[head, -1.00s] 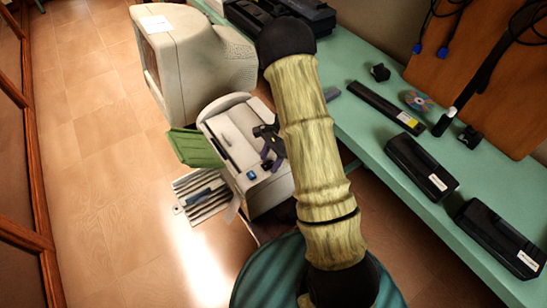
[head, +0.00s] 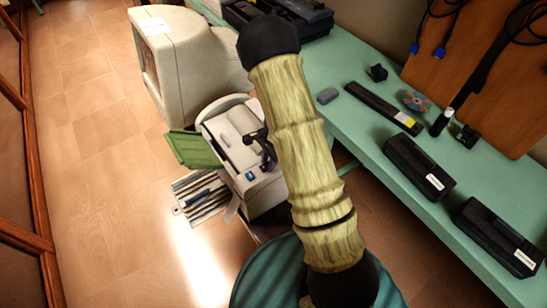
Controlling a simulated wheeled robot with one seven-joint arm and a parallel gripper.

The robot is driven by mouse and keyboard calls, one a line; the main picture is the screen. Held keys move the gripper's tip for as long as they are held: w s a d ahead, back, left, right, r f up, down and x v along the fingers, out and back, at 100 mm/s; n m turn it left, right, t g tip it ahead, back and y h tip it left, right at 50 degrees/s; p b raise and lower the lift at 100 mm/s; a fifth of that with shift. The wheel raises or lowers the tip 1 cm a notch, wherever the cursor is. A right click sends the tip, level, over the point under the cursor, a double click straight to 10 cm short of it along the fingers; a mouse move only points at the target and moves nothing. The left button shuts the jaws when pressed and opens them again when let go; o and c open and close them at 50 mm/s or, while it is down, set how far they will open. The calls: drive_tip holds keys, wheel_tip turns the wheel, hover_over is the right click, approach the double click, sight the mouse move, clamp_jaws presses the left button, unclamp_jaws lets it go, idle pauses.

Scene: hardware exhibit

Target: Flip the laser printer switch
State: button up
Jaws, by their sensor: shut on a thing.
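The pale laser printer (head: 243,123) stands below the large monitor, left of my arm in the head view. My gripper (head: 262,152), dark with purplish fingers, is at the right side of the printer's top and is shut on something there. What lies between the fingers is too small and dark to make out. A small blue part (head: 249,176) shows on the printer's near side. I cannot tell which part is the switch. My arm hides the printer's right side.
A beige monitor (head: 190,60) stands behind the printer. A green flap (head: 194,149) and a slotted grey tray (head: 203,197) lie left of it. The green table (head: 365,135) on the right holds black boxes (head: 419,167) and a disc (head: 418,101). The left floor is clear.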

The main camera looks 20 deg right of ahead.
sight(266, 165)
drive_tip(key=shift+w+a+r+t+h+p, duration=0.1)
drive_tip(key=shift+a+t+h+p, duration=0.45)
drive_tip(key=shift+h, duration=0.55)
drive_tip(key=o, duration=1)
drive_tip(key=shift+d, duration=0.1)
wheel_tip(266, 165, up, 17)
drive_tip(key=shift+r+p, duration=0.1)
drive_tip(key=shift+p, duration=0.3)
